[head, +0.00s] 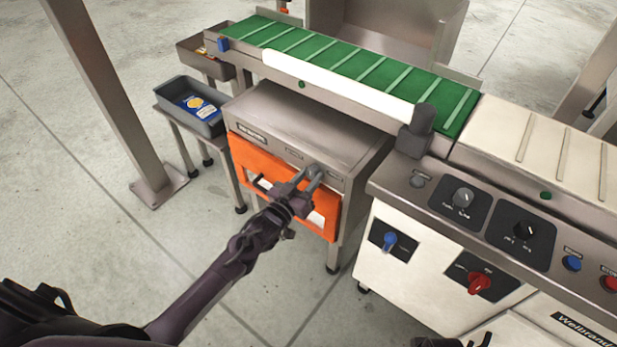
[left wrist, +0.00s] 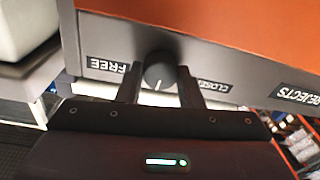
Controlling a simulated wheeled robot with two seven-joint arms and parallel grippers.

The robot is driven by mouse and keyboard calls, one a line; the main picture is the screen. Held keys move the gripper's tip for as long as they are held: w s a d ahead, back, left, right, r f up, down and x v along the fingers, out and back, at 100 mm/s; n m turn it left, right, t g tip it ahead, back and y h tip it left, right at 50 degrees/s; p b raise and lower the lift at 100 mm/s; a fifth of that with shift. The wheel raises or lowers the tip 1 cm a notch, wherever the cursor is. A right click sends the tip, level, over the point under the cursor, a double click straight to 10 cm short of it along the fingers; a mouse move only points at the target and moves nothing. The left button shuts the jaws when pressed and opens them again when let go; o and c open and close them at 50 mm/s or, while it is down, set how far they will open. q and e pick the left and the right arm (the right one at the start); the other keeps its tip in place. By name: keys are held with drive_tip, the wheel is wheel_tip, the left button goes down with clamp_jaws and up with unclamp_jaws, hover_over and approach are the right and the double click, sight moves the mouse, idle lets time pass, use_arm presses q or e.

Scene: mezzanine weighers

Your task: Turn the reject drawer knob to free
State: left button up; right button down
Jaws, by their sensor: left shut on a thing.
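The reject drawer knob (left wrist: 159,72) is a dark round knob with a thin white mark on its lower face in the left wrist view. It sits between a FREE label (left wrist: 108,64) on the left and a CLOSED label (left wrist: 210,86) on the right. My left gripper (left wrist: 160,84) is shut on the knob, one finger on each side. In the head view my left gripper (head: 314,172) reaches the grey cabinet front above the orange drawer (head: 252,160), hiding most of the knob. Dark parts at the bottom edge may be my right gripper (head: 462,342), mostly cut off.
A green conveyor belt (head: 345,72) runs above the grey cabinet (head: 300,118). A white control console (head: 400,262) with several knobs and buttons stands at the right. Grey bins, including one with a blue packet (head: 192,108), stand at the left, near a metal post (head: 112,100).

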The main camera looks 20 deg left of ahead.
use_arm(q)
drive_tip(key=m, duration=0.6)
drive_tip(key=shift+h, duration=0.4)
drive_tip(key=shift+m, duration=1)
drive_tip(key=shift+f+m, duration=0.1)
drive_tip(key=shift+m, duration=0.5)
drive_tip(key=o, duration=1)
drive_tip(key=shift+c, duration=0.2)
